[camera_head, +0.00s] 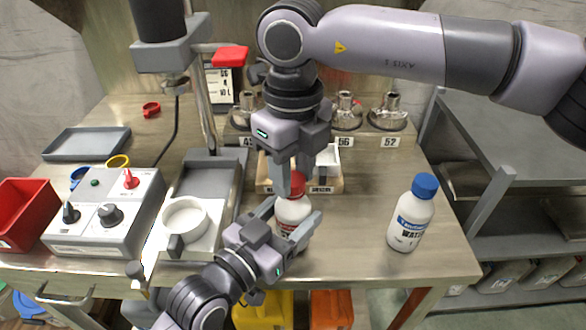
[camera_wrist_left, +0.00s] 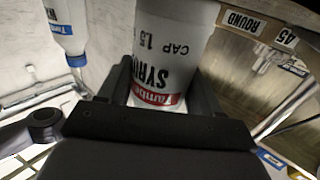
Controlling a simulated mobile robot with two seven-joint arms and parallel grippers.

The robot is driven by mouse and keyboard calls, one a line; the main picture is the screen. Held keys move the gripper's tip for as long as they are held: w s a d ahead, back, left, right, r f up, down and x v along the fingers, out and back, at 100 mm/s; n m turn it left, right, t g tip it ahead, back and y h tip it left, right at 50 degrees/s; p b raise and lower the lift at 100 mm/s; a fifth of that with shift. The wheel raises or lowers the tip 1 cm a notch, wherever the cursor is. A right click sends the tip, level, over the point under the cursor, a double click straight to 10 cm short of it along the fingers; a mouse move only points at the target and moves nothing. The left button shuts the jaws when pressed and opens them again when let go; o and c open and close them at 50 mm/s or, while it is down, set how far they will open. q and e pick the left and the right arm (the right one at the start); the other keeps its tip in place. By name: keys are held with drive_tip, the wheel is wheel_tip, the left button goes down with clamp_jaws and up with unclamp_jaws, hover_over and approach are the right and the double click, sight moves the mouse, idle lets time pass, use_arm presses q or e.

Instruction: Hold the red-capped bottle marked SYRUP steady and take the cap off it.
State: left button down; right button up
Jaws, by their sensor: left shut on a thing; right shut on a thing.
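The white SYRUP bottle (camera_head: 292,211) stands upright near the front middle of the bench. In the left wrist view its label, reading SYRUP upside down, shows on the bottle (camera_wrist_left: 172,60) between the fingers. My left gripper (camera_head: 291,222) is shut on the bottle's body from the front left. My right gripper (camera_head: 292,183) comes from above and is shut on the red cap (camera_head: 295,186) at the bottle's top. The fingers hide part of the cap. The cap appears to sit at the neck; I cannot tell whether it is loosened.
A blue-capped WATER bottle (camera_head: 410,215) stands to the right. A control box (camera_head: 105,215) and a scale with a white dish (camera_head: 185,220) are at the left. A low wooden tray (camera_head: 330,175) lies just behind. Bench room is clear between the two bottles.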

drive_tip(key=n, duration=0.4)
drive_tip(key=shift+n, duration=0.4)
drive_tip(key=shift+r, duration=0.25)
